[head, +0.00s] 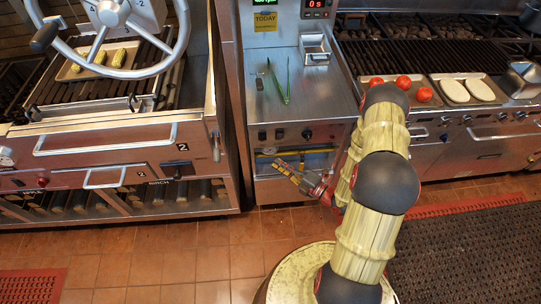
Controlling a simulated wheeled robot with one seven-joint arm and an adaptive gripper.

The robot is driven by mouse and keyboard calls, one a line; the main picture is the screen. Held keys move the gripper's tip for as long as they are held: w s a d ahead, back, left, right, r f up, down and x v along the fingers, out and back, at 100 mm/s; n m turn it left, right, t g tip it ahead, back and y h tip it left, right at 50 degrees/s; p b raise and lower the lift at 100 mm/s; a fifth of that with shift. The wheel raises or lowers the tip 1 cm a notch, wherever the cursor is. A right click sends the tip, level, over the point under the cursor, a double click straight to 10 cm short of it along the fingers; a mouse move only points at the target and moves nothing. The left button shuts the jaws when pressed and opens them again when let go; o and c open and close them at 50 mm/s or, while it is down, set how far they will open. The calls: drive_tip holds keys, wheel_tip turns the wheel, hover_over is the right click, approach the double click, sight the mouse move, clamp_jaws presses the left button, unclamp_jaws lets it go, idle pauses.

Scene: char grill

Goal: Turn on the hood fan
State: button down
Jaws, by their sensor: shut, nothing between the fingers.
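No hood or fan switch can be made out for certain in the head view. My gripper (279,165) is shut and empty. It points up and left, low in front of the steel centre unit (340,110). That unit's front has black knobs (279,134) and a small gauge or dial (307,133), slightly above my gripper in the picture. A panel with red digits (316,4) is at the top edge, cut off by the frame. Whether any of these controls the hood fan, I cannot tell.
A left grill (100,140) has a large wheel (112,15) and corn on a tray. The right grill (470,60) holds tomatoes (403,82) and a tray with pale flat pieces (480,89). Green tongs (287,82) lie on the centre top. Tiled floor (150,250) is open at front left.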

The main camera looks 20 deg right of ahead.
drive_tip(key=shift+v, duration=1.45)
drive_tip(key=shift+d+f, duration=0.1)
drive_tip(key=shift+f, duration=0.1)
